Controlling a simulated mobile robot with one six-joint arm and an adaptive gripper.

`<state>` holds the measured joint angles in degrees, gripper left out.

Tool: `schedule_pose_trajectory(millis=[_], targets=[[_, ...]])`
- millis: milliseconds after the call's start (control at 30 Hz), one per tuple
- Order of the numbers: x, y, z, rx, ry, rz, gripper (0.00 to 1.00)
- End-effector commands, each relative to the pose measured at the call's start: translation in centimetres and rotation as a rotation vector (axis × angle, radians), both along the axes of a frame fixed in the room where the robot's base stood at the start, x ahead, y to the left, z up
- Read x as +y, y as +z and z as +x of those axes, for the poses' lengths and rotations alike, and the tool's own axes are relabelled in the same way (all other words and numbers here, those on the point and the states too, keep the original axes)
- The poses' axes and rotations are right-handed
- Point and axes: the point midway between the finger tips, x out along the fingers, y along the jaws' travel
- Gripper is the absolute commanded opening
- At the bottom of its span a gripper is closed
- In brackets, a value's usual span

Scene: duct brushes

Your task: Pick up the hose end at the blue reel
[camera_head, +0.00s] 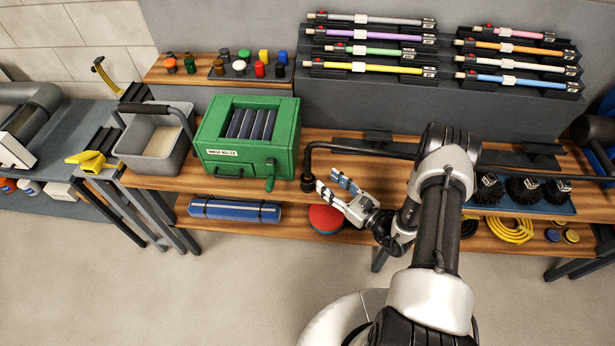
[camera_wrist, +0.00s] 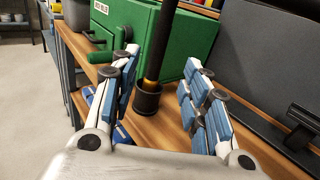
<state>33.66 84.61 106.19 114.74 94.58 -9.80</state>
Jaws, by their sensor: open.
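My gripper (camera_head: 336,190) is open at the front edge of the wooden bench, beside the green box. In the wrist view its two blue-padded fingers (camera_wrist: 160,95) stand wide apart. Between them in that picture, a black hose or rod (camera_wrist: 158,45) comes down into a black cup-like end (camera_wrist: 147,100) at the bench top; I cannot tell the distance. In the head view this end (camera_head: 307,184) is just left of my fingertips, and the black line bends to the right behind my arm.
The green box (camera_head: 247,138) with a crank stands left of my gripper, with a grey bucket (camera_head: 155,140) beyond. Black brushes (camera_head: 490,187) sit at right. The floor in front is clear.

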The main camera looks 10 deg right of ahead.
Motion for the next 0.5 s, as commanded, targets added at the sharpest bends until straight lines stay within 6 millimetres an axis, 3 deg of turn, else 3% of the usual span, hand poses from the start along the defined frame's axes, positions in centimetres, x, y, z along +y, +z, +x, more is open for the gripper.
schedule_pose_trajectory(millis=[200, 500], targets=[[2.1, 0.0, 3.3, -0.001, 0.004, 0.0, 0.42], [3.5, -0.3, 5.3, -0.001, 0.005, -0.001, 0.42]])
